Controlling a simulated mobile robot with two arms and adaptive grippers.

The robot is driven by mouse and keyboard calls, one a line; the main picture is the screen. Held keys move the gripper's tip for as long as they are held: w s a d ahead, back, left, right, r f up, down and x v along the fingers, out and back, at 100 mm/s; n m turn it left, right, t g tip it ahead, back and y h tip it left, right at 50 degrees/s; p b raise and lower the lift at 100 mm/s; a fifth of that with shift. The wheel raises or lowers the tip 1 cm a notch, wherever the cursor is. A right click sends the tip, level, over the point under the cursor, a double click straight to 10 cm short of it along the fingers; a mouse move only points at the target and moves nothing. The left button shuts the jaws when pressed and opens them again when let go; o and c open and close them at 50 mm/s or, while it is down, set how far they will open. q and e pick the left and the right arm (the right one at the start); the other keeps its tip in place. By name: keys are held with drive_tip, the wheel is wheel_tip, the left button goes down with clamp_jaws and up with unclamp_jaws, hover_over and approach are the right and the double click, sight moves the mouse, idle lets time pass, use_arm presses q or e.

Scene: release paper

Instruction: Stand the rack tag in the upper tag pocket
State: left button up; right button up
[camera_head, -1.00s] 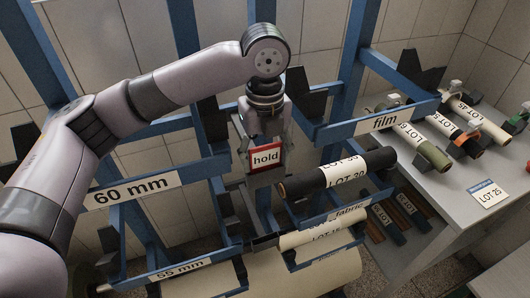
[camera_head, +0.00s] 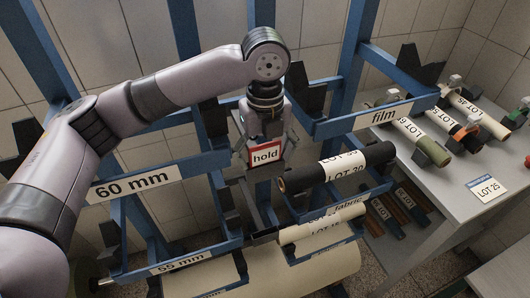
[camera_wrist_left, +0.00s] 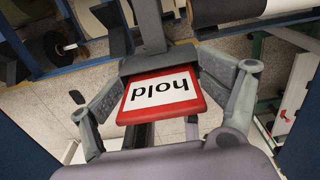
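The rack tag (camera_head: 265,154), a white card with a red border reading "hold", stands upright at the dark upper tag pocket (camera_head: 262,173) on the rack's middle post. The tag's lower edge appears to be inside the pocket; how deep is hidden. In the left wrist view the tag (camera_wrist_left: 163,97) shows upside down against the dark pocket (camera_wrist_left: 158,62). My left gripper (camera_head: 266,142) is just above the pocket with its fingers spread on both sides of the tag. In the left wrist view the open fingers (camera_wrist_left: 165,92) flank the tag. My right gripper is out of view.
Blue rack arms flank the tag, labelled "60 mm" (camera_head: 132,184) at left and "film" (camera_head: 384,117) at right. A black roll (camera_head: 298,180) lies close to the right of the pocket. A grey table (camera_head: 442,192) with several rolls stands at the right.

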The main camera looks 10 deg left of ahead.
use_arm(q)
drive_tip(key=shift+r, duration=0.1)
drive_tip(key=shift+a+r, duration=0.1)
drive_tip(key=shift+r, duration=0.2)
wheel_tip(320, 180, up, 13)
drive_tip(key=b, duration=0.2)
drive_tip(key=shift+f, duration=0.15)
